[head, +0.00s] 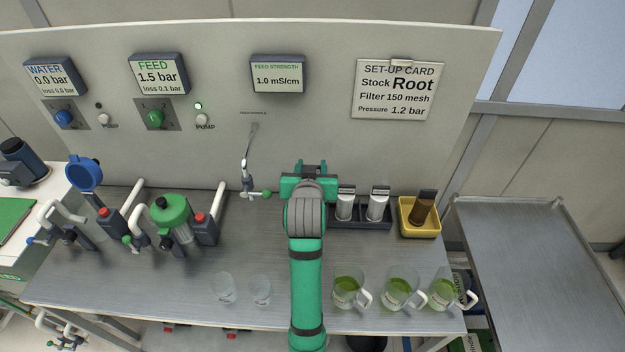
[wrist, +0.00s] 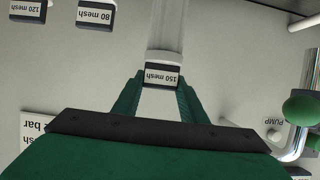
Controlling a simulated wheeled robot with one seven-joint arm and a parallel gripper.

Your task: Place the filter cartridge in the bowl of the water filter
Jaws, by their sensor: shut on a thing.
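My gripper (wrist: 158,88) is shut on a filter cartridge (wrist: 165,30) with a dark end labelled "150 mesh"; the label reads upside down in the wrist view. In the head view my gripper (head: 308,172) is above the bench, in front of the panel, and my arm hides the cartridge. The water line's blue filter cap (head: 84,174) is at the bench's left end, apart from my gripper. I cannot make out the bowl's inside. A dark blue vessel (head: 28,160) is at the far left; I cannot tell whether it is the bowl.
Two cartridges stand in a dark rack (head: 360,222) right of my arm. A yellow bin (head: 419,228) holds a brown cartridge. Jugs of green liquid (head: 398,288) and clear cups (head: 262,290) line the front. A green-capped filter (head: 172,212) and white pipes stand left.

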